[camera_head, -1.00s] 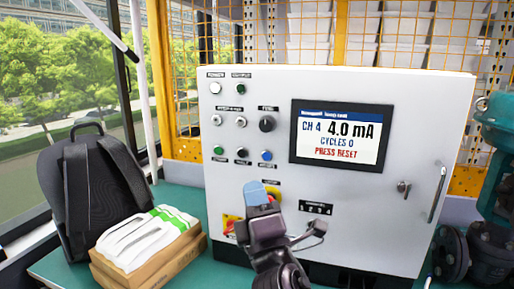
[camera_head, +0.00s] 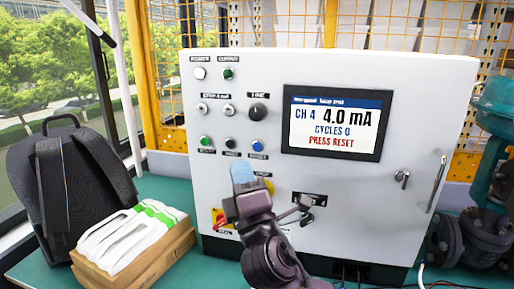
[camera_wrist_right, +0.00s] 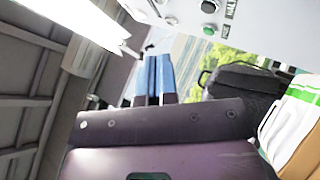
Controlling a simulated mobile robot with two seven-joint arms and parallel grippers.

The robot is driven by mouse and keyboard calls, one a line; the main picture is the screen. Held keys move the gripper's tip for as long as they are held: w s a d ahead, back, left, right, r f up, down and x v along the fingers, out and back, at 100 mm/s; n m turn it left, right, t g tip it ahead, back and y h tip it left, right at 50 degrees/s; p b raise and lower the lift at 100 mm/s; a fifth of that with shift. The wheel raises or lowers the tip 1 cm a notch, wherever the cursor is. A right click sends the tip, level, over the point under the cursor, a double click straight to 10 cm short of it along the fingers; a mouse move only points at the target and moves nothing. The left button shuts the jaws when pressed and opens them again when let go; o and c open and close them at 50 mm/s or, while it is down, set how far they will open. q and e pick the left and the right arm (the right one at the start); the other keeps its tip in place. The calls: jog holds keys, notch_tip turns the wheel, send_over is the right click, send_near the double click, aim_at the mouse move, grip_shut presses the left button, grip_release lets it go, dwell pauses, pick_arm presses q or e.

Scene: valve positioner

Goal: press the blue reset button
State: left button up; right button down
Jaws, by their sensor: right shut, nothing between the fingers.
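The blue reset button (camera_head: 257,145) is on the lower row of the grey control panel (camera_head: 400,90), at the right end of that row. My right gripper (camera_head: 242,172) is in front of the panel, a little below and left of the button in the head view. Its light-blue fingertips are shut and empty, and they show side by side in the right wrist view (camera_wrist_right: 153,75). I cannot tell the gap between the tips and the panel. The screen (camera_head: 336,124) reads "CH 4 4.0 mA, CYCLES 0, PRESS RESET". My left gripper is out of view.
A green button (camera_head: 205,142) and a black one (camera_head: 230,144) share the row. A black knob (camera_head: 258,112) sits above. A backpack (camera_head: 68,185) and a box with white packs (camera_head: 135,240) stand left on the green bench. A green valve (camera_head: 490,130) stands right.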

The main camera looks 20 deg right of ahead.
aim_at(258, 146)
jog(key=w+d, duration=0.1)
jog(key=w, duration=0.1)
jog(key=w+d, duration=0.1)
jog(key=w, duration=0.1)
jog(key=w+d, duration=0.2)
jog(key=shift+b, duration=0.35)
dwell(0.5)
dwell(0.6)
dwell(0.8)
jog(key=shift+w+d, duration=0.1)
jog(key=shift+w+d, duration=0.2)
jog(key=shift+w, duration=0.05)
